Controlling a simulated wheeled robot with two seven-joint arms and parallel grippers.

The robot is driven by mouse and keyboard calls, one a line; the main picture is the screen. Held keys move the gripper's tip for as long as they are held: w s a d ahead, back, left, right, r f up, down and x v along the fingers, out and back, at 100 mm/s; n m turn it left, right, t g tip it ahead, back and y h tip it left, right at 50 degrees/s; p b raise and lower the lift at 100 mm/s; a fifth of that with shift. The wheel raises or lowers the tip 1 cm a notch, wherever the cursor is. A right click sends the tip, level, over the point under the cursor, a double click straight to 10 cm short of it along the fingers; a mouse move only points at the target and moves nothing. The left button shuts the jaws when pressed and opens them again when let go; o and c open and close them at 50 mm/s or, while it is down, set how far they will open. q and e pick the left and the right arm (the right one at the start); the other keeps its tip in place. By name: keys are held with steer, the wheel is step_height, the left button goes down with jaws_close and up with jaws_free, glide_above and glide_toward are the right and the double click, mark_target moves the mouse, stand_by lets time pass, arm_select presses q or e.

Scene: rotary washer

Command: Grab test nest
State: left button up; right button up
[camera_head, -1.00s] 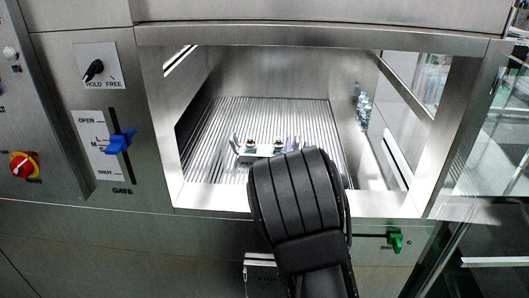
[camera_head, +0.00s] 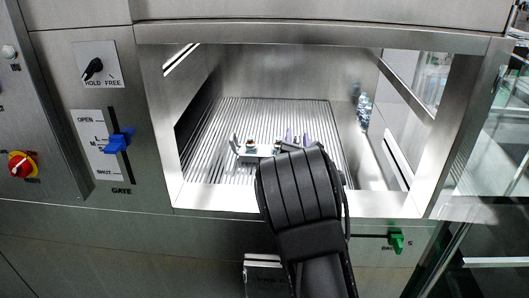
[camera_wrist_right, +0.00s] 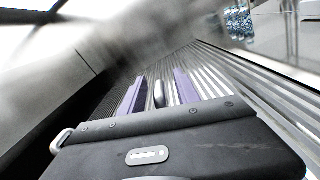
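The test nest (camera_head: 247,150) appears to be the small metallic holder with small upright pieces on the ribbed floor of the open chamber. Its right part is hidden behind my right arm. My right gripper (camera_head: 297,137) reaches into the chamber, with the tips of its purple fingers showing just right of the nest's visible part. In the right wrist view the two purple fingers (camera_wrist_right: 158,92) stand apart, with a small pale, rounded piece showing between them. I cannot tell whether it belongs to the nest, or whether anything is touched. My left gripper is not in view.
The chamber has a metal front sill (camera_head: 215,198) and side walls close around my arm. A blue gate lever (camera_head: 118,141) and a black knob (camera_head: 93,69) are on the left panel. A green handle (camera_head: 397,242) is below right. The ribbed floor (camera_head: 215,130) is otherwise mostly bare.

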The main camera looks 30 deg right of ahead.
jaws_close()
stand_by(1.4)
